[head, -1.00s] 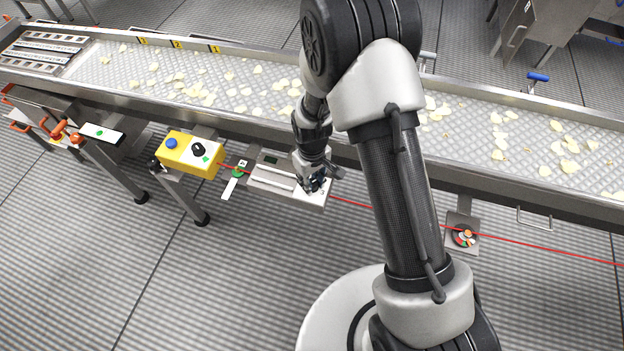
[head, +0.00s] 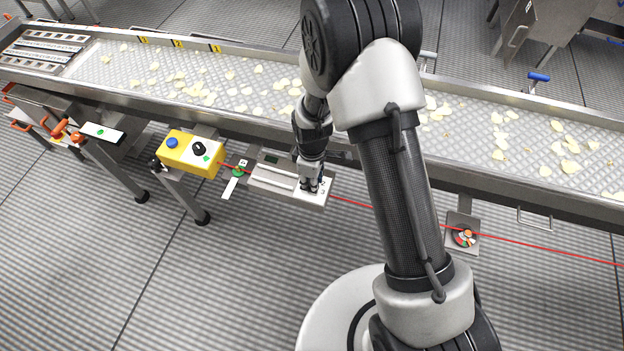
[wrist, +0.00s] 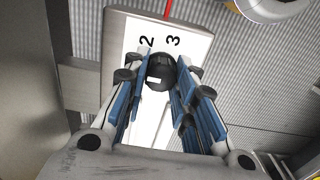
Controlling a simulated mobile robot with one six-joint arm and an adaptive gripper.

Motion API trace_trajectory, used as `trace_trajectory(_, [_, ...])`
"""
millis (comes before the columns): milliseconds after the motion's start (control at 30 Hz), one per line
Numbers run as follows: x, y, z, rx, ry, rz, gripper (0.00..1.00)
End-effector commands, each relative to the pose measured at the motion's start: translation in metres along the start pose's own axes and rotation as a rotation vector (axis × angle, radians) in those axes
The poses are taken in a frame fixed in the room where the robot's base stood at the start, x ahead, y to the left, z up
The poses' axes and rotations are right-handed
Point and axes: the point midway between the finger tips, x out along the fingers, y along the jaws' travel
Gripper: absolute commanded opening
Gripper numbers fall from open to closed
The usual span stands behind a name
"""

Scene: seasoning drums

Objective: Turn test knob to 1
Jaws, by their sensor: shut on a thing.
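The test knob (wrist: 162,73) is a round black knob with a white mark, seen in the wrist view on a white plate (wrist: 204,47). The plate carries the printed numbers 2 and 3 beyond the knob; a 1 is not visible. My gripper (wrist: 161,84) has its blue-padded fingers on both sides of the knob and is shut on it. In the head view my gripper (head: 313,188) points down onto the right end of the white panel (head: 311,198), and the knob is mostly hidden there by the fingers.
A yellow box (head: 181,156) with a blue button and a black knob stands left of the panel. A green-marked tag (head: 236,176) sits between them. A red cord (head: 390,208) runs along the conveyor (head: 250,110), which carries chips. A round coloured dial (head: 464,237) is at right.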

Motion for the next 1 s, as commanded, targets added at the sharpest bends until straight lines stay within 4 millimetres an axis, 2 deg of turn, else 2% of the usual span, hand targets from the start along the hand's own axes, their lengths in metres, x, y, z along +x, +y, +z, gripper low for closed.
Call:
trace_trajectory(433, [-0.0002, 0.0003, -0.0002, -0.010, 0.000, 0.001, 0.01])
trace_trajectory(467, [-0.0002, 0.0003, -0.0002, -0.010, 0.000, 0.001, 0.27])
trace_trajectory(500, [-0.0002, 0.0003, -0.0002, -0.010, 0.000, 0.001, 0.30])
trace_trajectory(733, [-0.0001, 0.0002, -0.0001, -0.009, 0.000, 0.001, 0.45])
trace_trajectory(1000, [-0.0002, 0.0001, -0.0001, -0.008, 0.000, 0.000, 0.45])
